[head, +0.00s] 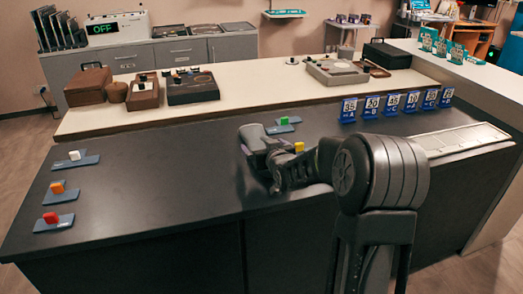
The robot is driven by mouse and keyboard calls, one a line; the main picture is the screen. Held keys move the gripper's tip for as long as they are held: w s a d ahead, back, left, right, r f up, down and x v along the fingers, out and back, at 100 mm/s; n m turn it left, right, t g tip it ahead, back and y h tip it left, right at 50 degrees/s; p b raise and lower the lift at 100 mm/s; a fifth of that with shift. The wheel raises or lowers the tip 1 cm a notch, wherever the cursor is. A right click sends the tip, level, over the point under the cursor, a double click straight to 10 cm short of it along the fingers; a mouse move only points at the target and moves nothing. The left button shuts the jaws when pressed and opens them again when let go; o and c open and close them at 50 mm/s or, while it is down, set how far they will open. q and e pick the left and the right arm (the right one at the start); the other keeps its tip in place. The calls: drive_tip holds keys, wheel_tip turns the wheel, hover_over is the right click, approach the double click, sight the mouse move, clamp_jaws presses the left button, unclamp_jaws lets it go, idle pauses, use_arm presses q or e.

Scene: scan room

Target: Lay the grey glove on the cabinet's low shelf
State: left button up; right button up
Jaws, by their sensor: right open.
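I cannot make out a grey glove in the head view. A low shelf is not visible either. A grey cabinet (140,62) with drawer fronts stands against the back wall at the left, and I cannot tell if it is the task's cabinet. My right gripper (248,145) is over the dark counter, at the end of my arm coming in from the right. It is open, and I see nothing between its fingers. My left gripper is not in view.
The dark counter (150,172) holds coloured blocks on small plates at the left, a green block (284,121) and a yellow block (299,147) near my right gripper, and several blue number signs (371,107). Boxes and devices stand on the pale raised ledge (245,81). The counter's left middle is clear.

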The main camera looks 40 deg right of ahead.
drive_tip(key=shift+c, duration=0.4)
drive_tip(key=shift+r, duration=0.1)
drive_tip(key=c, duration=1.8)
drive_tip(key=shift+o, duration=0.2)
drive_tip(key=shift+r, duration=0.1)
wheel_tip(320, 180, up, 10)
drive_tip(key=p, duration=0.1)
drive_tip(key=shift+p, duration=0.4)
